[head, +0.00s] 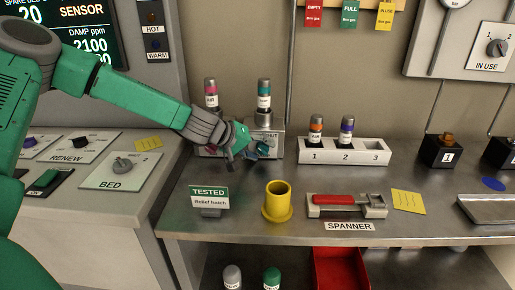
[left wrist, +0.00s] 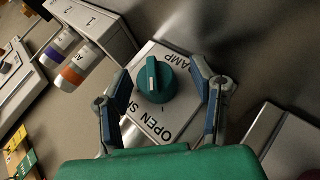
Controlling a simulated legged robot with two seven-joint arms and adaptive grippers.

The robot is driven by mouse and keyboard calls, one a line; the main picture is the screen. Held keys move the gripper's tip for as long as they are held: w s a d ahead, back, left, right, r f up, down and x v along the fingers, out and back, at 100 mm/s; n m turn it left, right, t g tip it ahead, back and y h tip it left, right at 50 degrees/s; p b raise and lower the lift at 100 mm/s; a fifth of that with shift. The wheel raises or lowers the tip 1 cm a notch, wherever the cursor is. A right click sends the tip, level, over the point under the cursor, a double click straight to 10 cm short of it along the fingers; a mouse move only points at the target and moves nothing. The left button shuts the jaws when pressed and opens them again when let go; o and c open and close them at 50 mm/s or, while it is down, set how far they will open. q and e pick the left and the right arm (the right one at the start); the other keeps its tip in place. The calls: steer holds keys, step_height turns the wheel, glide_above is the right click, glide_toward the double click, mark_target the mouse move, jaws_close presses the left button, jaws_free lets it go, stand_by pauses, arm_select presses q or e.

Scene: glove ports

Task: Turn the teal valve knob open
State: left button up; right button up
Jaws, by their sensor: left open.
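The teal valve knob (left wrist: 155,80) is round with a raised grip bar, on a pale plate (left wrist: 160,130) lettered "OPEN" and partly hidden words. My left gripper (left wrist: 159,68) is open, with one finger on each side of the knob. Gaps show between fingers and knob, so it is not gripped. In the head view my left gripper (head: 243,155) is at the front of the grey valve box (head: 270,128) and mostly hides the knob. My right gripper is not in view.
Two capped cylinders, pink (head: 211,92) and teal (head: 264,93), stand above the box. A numbered rack (head: 372,152) holds two bottles to its right. A yellow cup (head: 278,202), a "TESTED" sign (head: 209,197) and a red-handled spanner (head: 335,200) are on the front bench.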

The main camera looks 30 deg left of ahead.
arm_select(q)
steer(key=shift+s+r, duration=0.1)
steer(key=v, duration=1.1)
steer(key=shift+s+a+r, duration=0.15)
steer(key=shift+s, duration=0.15)
